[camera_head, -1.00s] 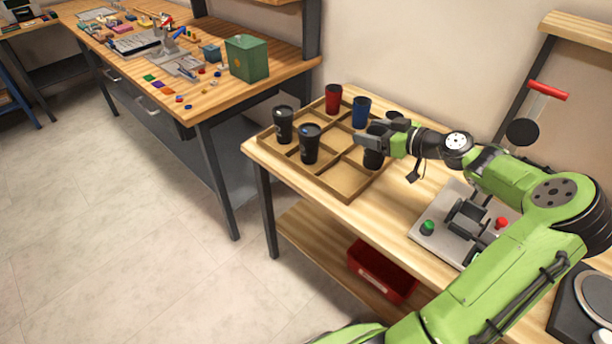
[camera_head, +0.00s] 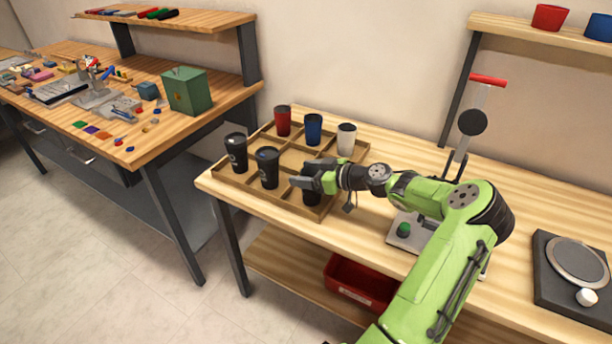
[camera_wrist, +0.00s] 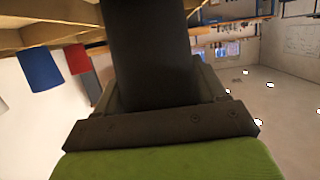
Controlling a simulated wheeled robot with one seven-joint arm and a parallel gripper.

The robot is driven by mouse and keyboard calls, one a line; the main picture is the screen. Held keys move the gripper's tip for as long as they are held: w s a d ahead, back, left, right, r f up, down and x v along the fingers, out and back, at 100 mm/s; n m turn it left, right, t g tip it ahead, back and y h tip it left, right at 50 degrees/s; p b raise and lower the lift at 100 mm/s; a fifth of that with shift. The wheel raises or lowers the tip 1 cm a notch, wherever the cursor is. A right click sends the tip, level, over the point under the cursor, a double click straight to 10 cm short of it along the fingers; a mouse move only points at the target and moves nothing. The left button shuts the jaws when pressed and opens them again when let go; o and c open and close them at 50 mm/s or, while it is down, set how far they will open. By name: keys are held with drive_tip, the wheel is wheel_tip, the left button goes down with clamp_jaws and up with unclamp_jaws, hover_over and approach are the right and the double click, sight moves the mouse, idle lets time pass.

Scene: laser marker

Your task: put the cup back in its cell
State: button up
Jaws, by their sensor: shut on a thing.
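My gripper (camera_head: 306,176) is shut on a black cup (camera_head: 312,196) at the front right cell of the wooden divided tray (camera_head: 262,197). The cup looks upright and low over that cell; my fingers hide part of it, and I cannot tell whether its base touches the tray floor. In the wrist view the dark cup (camera_wrist: 150,50) fills the space between the fingers, with the tray's dividers (camera_wrist: 50,32) close by.
Two black cups (camera_head: 236,154) (camera_head: 267,168) stand in the front row. A red cup (camera_head: 283,121), a blue cup (camera_head: 313,129) and a white cup (camera_head: 346,139) stand in the back row. A lever press (camera_head: 470,125) stands right of the tray.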

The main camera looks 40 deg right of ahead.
drive_tip(key=shift+f, duration=0.15)
drive_tip(key=o, duration=0.7)
drive_tip(key=shift+r, duration=0.2)
drive_tip(key=p+v, duration=0.2)
drive_tip(key=v, duration=1)
drive_tip(key=shift+r, duration=0.1)
